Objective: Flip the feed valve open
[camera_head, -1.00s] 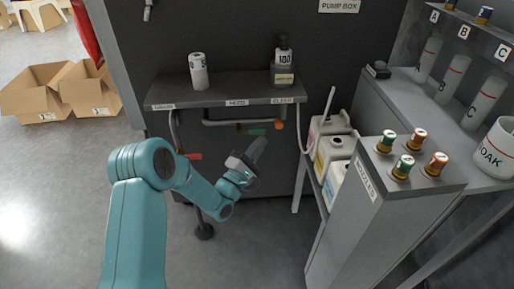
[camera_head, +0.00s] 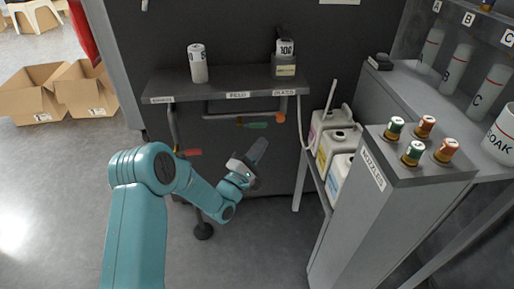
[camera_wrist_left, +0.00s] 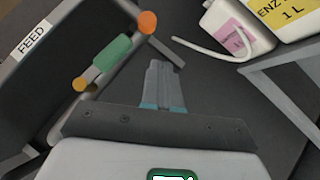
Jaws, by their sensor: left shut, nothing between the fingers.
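The valve with the green handle (camera_head: 257,125) sits on the pipe below the shelf's FEED label (camera_head: 237,95). The handle lies nearly level beside an orange knob (camera_head: 281,117). In the wrist view the green handle (camera_wrist_left: 112,54) is at upper left, between an orange end (camera_wrist_left: 147,22) and a yellow-orange end (camera_wrist_left: 80,85). My left gripper (camera_head: 262,143) is shut and empty, just below the handle in the head view. In the wrist view its closed fingers (camera_wrist_left: 158,66) are to the right of the handle, apart from it. My right gripper is not in view.
A red-handled valve (camera_head: 190,152) hangs at left under the shelf (camera_head: 220,80). White jugs (camera_head: 333,138) stand to the right, beside a grey cabinet (camera_head: 365,220) topped with several nozzles. Cardboard boxes (camera_head: 85,90) lie on the floor at far left.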

